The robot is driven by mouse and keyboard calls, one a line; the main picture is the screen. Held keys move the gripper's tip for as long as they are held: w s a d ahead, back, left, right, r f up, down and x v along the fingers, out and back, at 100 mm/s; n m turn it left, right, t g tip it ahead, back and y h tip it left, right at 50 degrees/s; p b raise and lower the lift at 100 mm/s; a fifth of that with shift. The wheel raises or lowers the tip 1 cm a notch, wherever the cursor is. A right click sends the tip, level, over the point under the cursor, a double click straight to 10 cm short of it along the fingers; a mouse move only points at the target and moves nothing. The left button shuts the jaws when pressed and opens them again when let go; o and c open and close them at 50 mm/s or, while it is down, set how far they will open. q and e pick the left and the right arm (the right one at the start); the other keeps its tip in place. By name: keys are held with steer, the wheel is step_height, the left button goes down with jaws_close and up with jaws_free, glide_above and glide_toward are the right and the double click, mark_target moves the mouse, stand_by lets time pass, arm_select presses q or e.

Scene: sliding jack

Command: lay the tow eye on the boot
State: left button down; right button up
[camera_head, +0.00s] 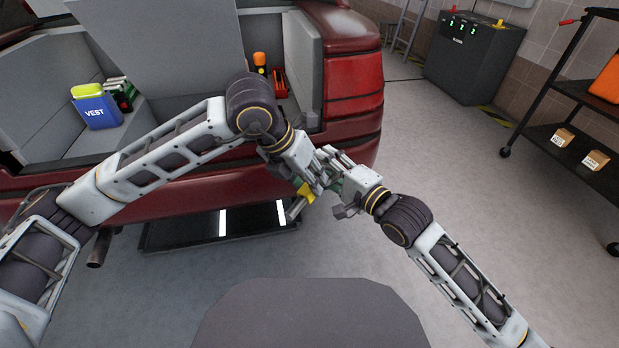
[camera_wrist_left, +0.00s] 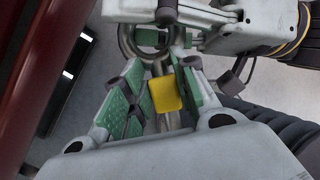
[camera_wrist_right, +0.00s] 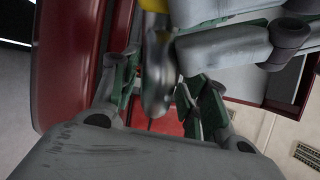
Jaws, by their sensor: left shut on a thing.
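The tow eye is a metal ring on a shaft with a yellow band (camera_head: 306,194); the yellow part also shows in the left wrist view (camera_wrist_left: 166,95). My left gripper (camera_head: 311,186) is shut on its shaft, in front of the car's rear bumper. My right gripper (camera_head: 341,174) is close beside it at the ring end, fingers apart. In the right wrist view the ring (camera_wrist_right: 157,75) appears edge-on between the right fingers; I cannot tell whether they touch it. The car's boot (camera_head: 45,125) is open behind my left arm, which hides part of it.
A blue vest pouch (camera_head: 98,111) stands in the boot at left. An orange-topped item (camera_head: 260,62) and a red item (camera_head: 280,84) are at its right side. A raised grey panel (camera_head: 160,40) stands in it. A dark cabinet (camera_head: 470,60) and black shelf cart (camera_head: 575,155) stand right.

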steer(key=shift+s+r, duration=0.1)
steer(key=v, duration=0.7)
steer(key=shift+d, duration=0.15)
stand_by(0.6)
steer(key=shift+s, duration=0.1)
